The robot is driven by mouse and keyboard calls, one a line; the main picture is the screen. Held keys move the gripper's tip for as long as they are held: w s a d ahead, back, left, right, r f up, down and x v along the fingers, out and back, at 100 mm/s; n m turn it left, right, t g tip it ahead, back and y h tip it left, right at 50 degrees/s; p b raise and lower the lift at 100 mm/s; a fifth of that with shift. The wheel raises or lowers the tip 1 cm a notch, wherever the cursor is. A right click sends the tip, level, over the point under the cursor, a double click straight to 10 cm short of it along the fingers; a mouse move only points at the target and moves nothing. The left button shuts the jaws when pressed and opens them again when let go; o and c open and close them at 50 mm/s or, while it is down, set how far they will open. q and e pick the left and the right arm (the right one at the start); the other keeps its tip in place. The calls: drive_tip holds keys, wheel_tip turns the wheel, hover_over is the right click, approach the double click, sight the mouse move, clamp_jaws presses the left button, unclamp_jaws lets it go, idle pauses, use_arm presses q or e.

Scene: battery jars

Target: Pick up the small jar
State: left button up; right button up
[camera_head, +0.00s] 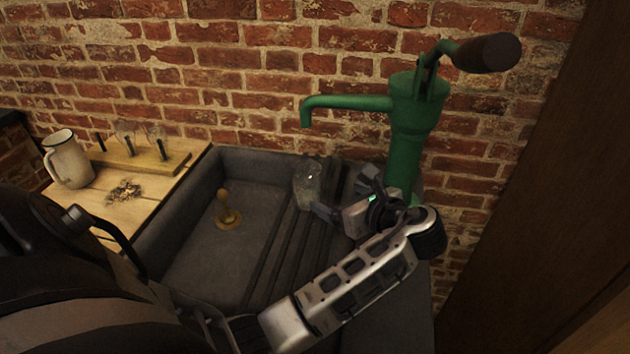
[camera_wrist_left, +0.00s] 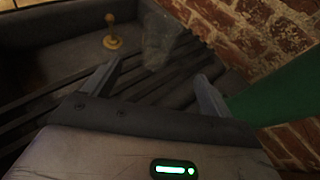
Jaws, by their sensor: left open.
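A small clear glass jar (camera_head: 308,184) stands on the dark ribbed drainer at the right side of the sink, near the back. My left gripper (camera_head: 335,192) is just to the right of the jar, its fingers pointing left toward it. In the left wrist view, the gripper (camera_wrist_left: 157,72) has its two fingers spread apart with nothing held. The jar (camera_wrist_left: 160,42) shows faintly ahead, between the fingers in the picture and apparently just beyond their tips. Whether a finger touches it I cannot tell. My right gripper is not in view.
The green hand pump (camera_head: 408,140) stands close behind my left gripper, its spout above the sink. A brass plug (camera_head: 229,217) with a wooden knob sits in the basin (camera_head: 188,262). A pitcher (camera_head: 68,160) and a wooden rack (camera_head: 160,168) with glass pieces stand on the left board.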

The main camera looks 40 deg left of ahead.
sight(315, 189)
use_arm(q)
drive_tip(key=x, duration=0.7)
drive_tip(key=shift+s+a+f, duration=0.1)
drive_tip(key=shift+f+x, duration=0.2)
drive_tip(key=shift+x, duration=1.2)
drive_tip(key=shift+f+x, duration=0.15)
drive_tip(key=shift+x, duration=1.2)
drive_tip(key=shift+s, duration=0.1)
drive_tip(key=shift+c, duration=0.4)
drive_tip(key=c, duration=1.1)
drive_tip(key=shift+r, duration=0.2)
